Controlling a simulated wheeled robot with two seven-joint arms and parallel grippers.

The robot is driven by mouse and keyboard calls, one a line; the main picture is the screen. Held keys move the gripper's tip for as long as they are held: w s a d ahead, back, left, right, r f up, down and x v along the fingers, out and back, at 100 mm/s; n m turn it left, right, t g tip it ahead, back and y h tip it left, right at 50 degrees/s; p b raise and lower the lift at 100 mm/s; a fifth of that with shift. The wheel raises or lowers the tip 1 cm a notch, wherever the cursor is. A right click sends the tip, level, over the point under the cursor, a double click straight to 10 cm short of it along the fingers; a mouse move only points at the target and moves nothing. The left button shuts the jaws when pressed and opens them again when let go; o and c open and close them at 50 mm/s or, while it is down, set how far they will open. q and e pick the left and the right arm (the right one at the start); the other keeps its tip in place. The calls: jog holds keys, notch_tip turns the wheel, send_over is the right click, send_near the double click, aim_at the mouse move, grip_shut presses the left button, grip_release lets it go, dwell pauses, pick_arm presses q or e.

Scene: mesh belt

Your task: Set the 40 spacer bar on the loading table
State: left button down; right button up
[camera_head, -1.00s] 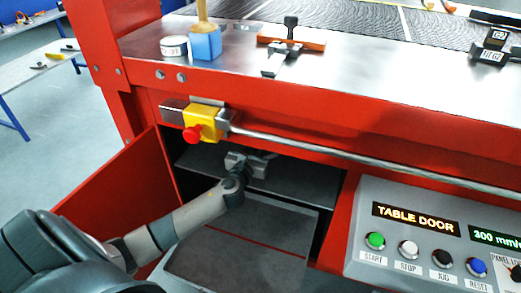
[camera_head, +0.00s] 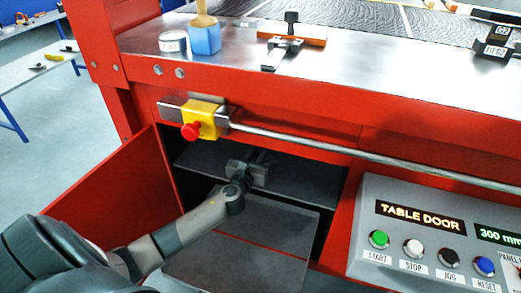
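My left gripper (camera_head: 262,160) reaches into the open cabinet under the machine, at the shelf (camera_head: 305,180). Its fingers are small and dark against the shadow, so I cannot tell whether they are open or shut, or whether they hold anything. I cannot make out a bar marked 40 in this view. My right gripper is not in view.
The red cabinet door (camera_head: 115,205) stands open at the left. A steel rail (camera_head: 330,147) and a yellow switch box with a red button (camera_head: 200,120) run above the opening. A blue block (camera_head: 205,38), a white roll (camera_head: 173,42), an orange-based tool (camera_head: 305,40) and a black block (camera_head: 493,42) occupy the tabletop. A control panel (camera_head: 440,235) is at right.

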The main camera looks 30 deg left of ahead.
pick_arm(q)
jog(key=shift+f, duration=0.1)
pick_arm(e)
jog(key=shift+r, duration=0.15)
pick_arm(q)
jog(key=c, duration=1.6)
grip_release()
